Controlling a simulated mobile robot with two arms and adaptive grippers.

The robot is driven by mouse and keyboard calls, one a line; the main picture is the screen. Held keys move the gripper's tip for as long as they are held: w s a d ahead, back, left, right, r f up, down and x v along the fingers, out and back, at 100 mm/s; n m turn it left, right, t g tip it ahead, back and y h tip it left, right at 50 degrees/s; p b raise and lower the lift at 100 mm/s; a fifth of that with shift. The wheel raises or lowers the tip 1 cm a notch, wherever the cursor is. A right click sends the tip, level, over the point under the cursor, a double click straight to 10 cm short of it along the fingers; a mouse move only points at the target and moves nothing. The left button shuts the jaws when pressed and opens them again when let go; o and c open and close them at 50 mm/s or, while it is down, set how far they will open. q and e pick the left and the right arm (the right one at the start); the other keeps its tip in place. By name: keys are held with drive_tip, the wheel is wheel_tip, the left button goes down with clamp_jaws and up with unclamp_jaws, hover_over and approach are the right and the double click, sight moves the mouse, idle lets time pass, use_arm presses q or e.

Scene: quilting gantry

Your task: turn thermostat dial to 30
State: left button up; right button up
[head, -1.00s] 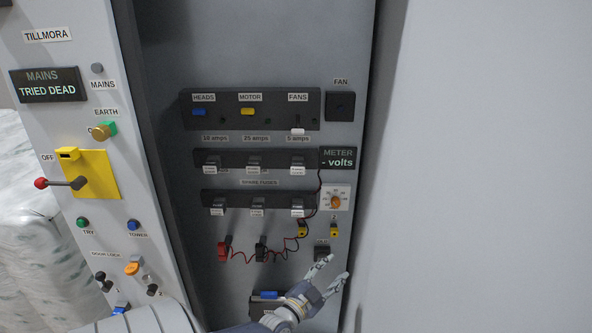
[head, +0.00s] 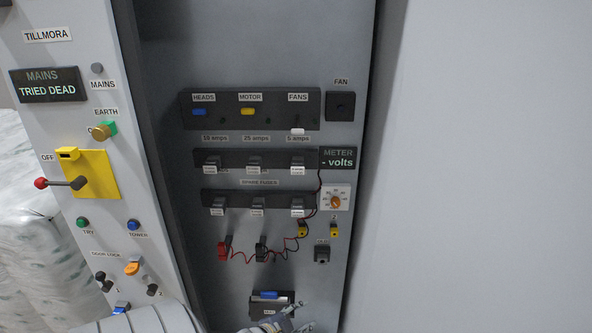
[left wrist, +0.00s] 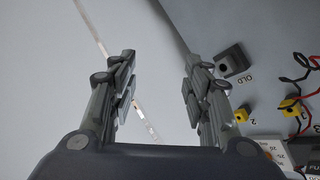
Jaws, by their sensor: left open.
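The thermostat dial (head: 335,202) is a small orange knob on a white plate with a printed scale, low on the right of the grey panel in the head view. The numbers are too small for me to read its setting. In the left wrist view the dial's plate (left wrist: 274,150) shows at the lower right, partly cut off by dark parts. My left gripper (head: 300,317) is low at the bottom edge of the head view, well below the dial. In the left wrist view it (left wrist: 160,62) is open, with nothing between the fingers. My right gripper is not in view.
The meter display (head: 338,158) is above the dial. Below are a yellow socket (head: 334,230), a dark OLD holder (head: 322,254) and red and black leads (head: 262,253). A black box (head: 270,300) is by the gripper. A plain grey surface (head: 480,170) fills the right.

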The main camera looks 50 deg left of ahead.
sight(335, 206)
use_arm(q)
drive_tip(key=shift+s+a+f+g, duration=0.25)
drive_tip(key=shift+s+f+g, duration=0.05)
drive_tip(key=shift+s+f, duration=0.65)
drive_tip(key=shift+w, duration=0.1)
